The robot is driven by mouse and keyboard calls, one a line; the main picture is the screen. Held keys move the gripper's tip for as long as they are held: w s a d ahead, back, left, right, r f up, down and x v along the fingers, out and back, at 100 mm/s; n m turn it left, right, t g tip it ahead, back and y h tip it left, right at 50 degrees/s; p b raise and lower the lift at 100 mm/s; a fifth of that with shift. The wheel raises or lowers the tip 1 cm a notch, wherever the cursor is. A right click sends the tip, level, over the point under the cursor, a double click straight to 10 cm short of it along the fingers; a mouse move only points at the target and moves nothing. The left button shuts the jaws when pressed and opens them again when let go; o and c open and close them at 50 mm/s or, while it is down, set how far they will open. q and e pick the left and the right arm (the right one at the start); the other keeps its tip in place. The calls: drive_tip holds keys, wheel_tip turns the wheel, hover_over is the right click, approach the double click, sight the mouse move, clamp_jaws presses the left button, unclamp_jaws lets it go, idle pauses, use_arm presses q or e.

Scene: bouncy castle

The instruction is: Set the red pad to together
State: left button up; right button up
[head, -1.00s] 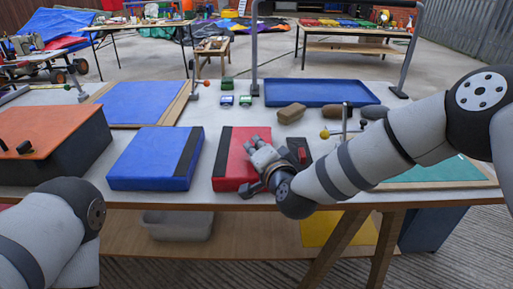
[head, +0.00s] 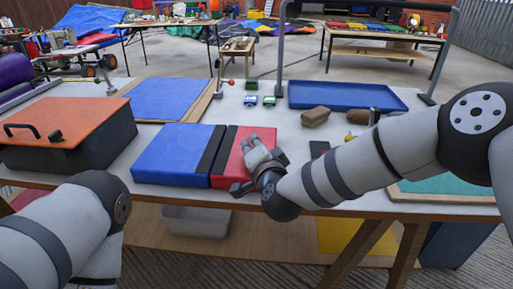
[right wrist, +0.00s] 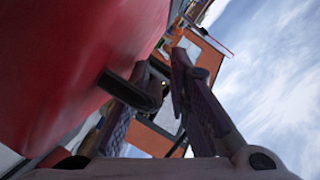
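The red pad (head: 229,163) lies flat on the table, directly right of a blue pad (head: 165,153) with a black strip along its right edge. The two pads appear to touch along that strip, with no clear gap in the head view. My right gripper (head: 247,164) is at the red pad's right side and hides part of it. In the right wrist view the gripper (right wrist: 166,75) has its fingers apart with nothing between them. The red pad (right wrist: 70,65) is beside the left finger, outside the fingers. My left gripper is out of view.
An orange-topped dark case (head: 75,145) stands at the left. A green board (head: 445,188) is at the right.

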drive_tip(key=shift+d, duration=0.1)
drive_tip(key=v, duration=1.2)
drive_tip(key=s+d+f+n+g+p, duration=0.1)
drive_tip(key=s+d+f+g, duration=0.2)
drive_tip(key=s+f, duration=0.25)
drive_tip(key=s+d+f+n+g+h, duration=0.1)
drive_tip(key=s+d+f+n+g, duration=0.15)
drive_tip(key=s+f, duration=0.35)
drive_tip(key=s+d+f+n+g+p, duration=0.1)
drive_tip(key=s+d+f+g, duration=0.2)
drive_tip(key=f, duration=0.4)
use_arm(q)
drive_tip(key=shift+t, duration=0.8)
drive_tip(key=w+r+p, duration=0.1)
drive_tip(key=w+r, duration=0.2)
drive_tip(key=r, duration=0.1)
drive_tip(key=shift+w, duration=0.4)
use_arm(e)
drive_tip(key=s+d+f+n+g+h, duration=0.1)
drive_tip(key=s+d, duration=0.4)
drive_tip(key=s, duration=0.5)
drive_tip(key=s+d+f+n+g+h, duration=0.1)
drive_tip(key=s+d+f+g, duration=0.2)
drive_tip(key=s, duration=0.7)
drive_tip(key=s+d+f+n+g+h, duration=0.1)
drive_tip(key=s+d+g, duration=0.4)
drive_tip(key=s+d, duration=0.3)
drive_tip(key=shift+s+f+h, duration=0.4)
drive_tip(key=shift+s, duration=0.55)
